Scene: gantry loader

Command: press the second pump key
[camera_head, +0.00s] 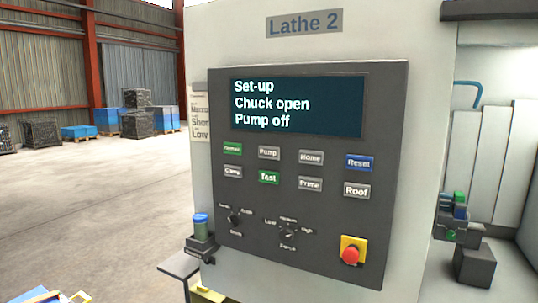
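A dark control panel (350,215) is on the front of a pale machine cabinet marked Lathe 2. Its screen (297,106) reads Set-up, Chuck open, Pump off. Below are two rows of keys. A grey key labelled Pump (269,153) is second from the left in the upper row. A grey key labelled Prime (310,184) is third in the lower row. A green key (233,148) is left of Pump and a grey Home key (311,158) right of it. Nothing covers the keys. Neither gripper is in view.
Open floor (90,195) lies left.

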